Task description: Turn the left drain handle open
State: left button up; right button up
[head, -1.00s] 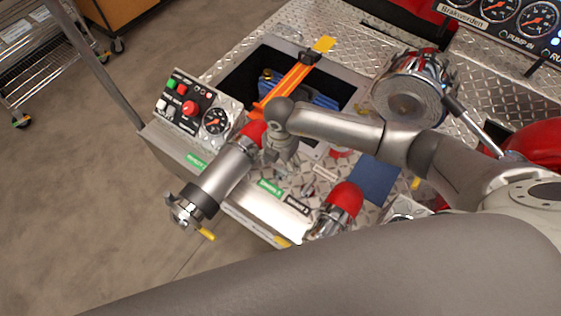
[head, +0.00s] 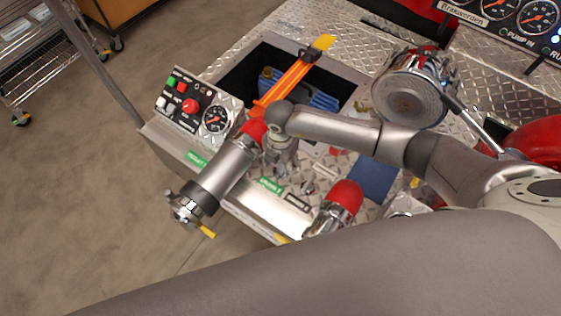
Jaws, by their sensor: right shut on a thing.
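My right gripper (head: 281,158) hangs below the round wrist of my right arm and shows small, partly covered by that wrist. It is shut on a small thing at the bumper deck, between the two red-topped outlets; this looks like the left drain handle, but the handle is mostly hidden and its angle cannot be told. A green label (head: 270,186) is on the panel just below the gripper. A small chrome fitting (head: 309,186) stands to its right, apart from it. My left gripper is out of view.
A long pipe (head: 225,168) with a yellow lever (head: 207,231) juts out to the left. A red-topped outlet (head: 345,196) stands right of the gripper. A control box (head: 193,107) and a large chrome nozzle (head: 408,92) flank the open tray.

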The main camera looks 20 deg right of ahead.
jog(key=shift+n, duration=0.4)
jog(key=shift+f+n+b, duration=0.1)
jog(key=shift+n+b, duration=0.9)
jog(key=shift+n, duration=0.2)
jog(key=n+b, duration=0.2)
jog(key=n, duration=0.1)
jog(key=shift+n, duration=0.3)
jog(key=n+b, duration=0.2)
jog(key=shift+w+n+b, duration=0.1)
jog(key=shift+n+b, duration=0.25)
jog(key=shift+n, duration=0.05)
jog(key=n+b, duration=0.4)
jog(key=shift+n+b, duration=1.8)
jog(key=shift+n, duration=0.3)
jog(key=shift+r, duration=0.2)
jog(key=o, duration=0.7)
